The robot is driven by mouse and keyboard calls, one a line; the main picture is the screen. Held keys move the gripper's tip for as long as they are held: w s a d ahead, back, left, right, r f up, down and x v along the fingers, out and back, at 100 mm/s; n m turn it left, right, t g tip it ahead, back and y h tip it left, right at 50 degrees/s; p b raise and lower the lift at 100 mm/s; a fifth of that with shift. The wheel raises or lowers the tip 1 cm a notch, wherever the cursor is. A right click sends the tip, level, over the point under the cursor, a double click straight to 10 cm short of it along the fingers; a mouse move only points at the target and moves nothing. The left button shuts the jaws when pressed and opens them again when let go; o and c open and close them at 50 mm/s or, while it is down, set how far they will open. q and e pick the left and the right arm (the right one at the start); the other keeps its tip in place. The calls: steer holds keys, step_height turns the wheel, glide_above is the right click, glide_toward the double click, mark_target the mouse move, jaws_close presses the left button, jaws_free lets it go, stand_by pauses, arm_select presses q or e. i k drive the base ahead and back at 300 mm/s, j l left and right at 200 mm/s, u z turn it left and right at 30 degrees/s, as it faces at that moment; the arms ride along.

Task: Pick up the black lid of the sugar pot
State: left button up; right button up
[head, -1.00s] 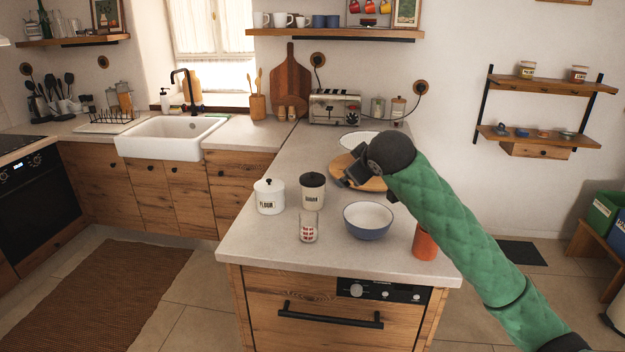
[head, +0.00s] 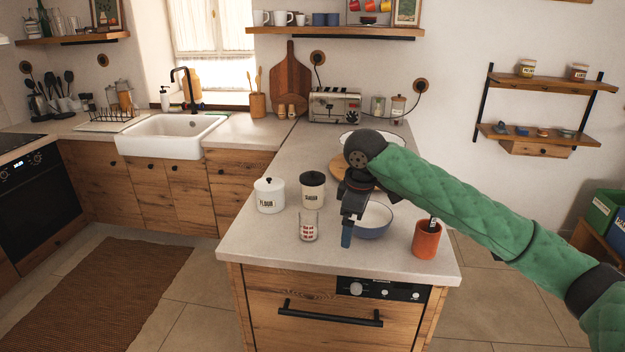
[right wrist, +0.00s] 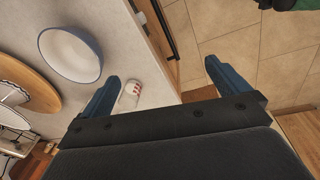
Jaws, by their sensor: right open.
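The sugar pot (head: 312,194) is a cream pot with a dark label, standing upright on the counter in the head view. Its black lid (head: 312,177) sits on top. My right gripper (head: 347,232) is to the right of the pot and nearer the front, over the front-left side of the blue bowl, pointing down. Its blue fingers (right wrist: 162,70) are spread apart with nothing between them in the right wrist view. The pot and lid do not show in the right wrist view. My left gripper is not in view.
A white flour pot (head: 269,197) stands left of the sugar pot. A glass with a red pattern (head: 309,227) stands in front. The blue-and-white bowl (head: 375,222) and orange cup (head: 427,240) are to the right. A round wooden board (right wrist: 30,82) lies behind the bowl.

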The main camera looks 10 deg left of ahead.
mark_target(311, 178)
steer(key=i+j, duration=0.3)
steer(key=i, duration=0.15)
steer(key=i+j, duration=0.3)
steer(key=i, duration=0.15)
steer(key=i+j, duration=0.3)
steer(key=i, duration=0.2)
